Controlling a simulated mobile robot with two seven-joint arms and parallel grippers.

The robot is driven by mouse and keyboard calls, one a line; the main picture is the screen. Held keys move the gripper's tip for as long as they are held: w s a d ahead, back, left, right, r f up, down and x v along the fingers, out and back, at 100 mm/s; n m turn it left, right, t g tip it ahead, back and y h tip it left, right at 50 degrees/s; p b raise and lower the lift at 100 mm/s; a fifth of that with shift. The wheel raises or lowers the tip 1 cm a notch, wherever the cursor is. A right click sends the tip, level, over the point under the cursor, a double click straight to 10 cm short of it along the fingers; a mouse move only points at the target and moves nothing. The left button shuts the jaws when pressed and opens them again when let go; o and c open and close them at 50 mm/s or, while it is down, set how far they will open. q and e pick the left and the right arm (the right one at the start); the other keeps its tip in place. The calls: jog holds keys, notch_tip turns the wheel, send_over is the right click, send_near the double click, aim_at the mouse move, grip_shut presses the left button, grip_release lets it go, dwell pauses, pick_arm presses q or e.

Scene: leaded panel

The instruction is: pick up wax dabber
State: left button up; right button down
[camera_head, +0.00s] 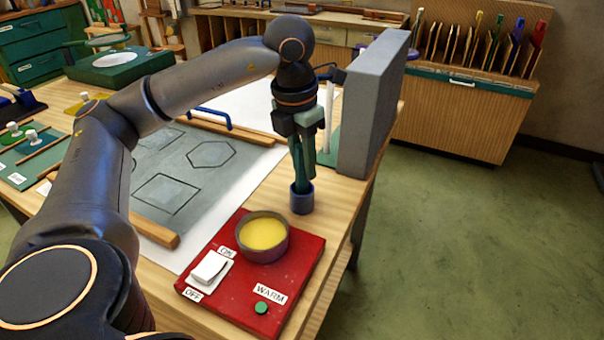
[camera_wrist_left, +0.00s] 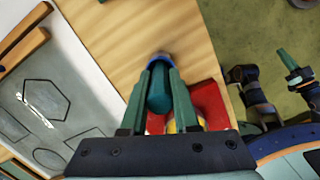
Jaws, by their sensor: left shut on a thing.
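My left gripper (camera_head: 302,172) points down over the wooden bench, its green fingers shut on the wax dabber (camera_wrist_left: 159,92). The dabber is a teal stick seen between the fingers (camera_wrist_left: 160,85) in the left wrist view. Its lower end is in a small dark blue cup (camera_head: 302,200), and the tip is hidden there. The cup stands upright on the bench and shows beyond the fingertips in the left wrist view (camera_wrist_left: 161,58). Part of what looks like my right gripper (camera_wrist_left: 288,62) shows at the right of that view, its jaws unclear.
A red warmer (camera_head: 225,285) holds a pot of yellow wax (camera_head: 263,236) in front of the cup. A grey upright block (camera_head: 370,105) stands just right of my gripper. The leaded panel (camera_head: 185,165) lies left, with wooden strips around it. The bench edge is close on the right.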

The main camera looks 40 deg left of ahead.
pick_arm(q)
grip_shut()
jog(key=shift+r, duration=0.1)
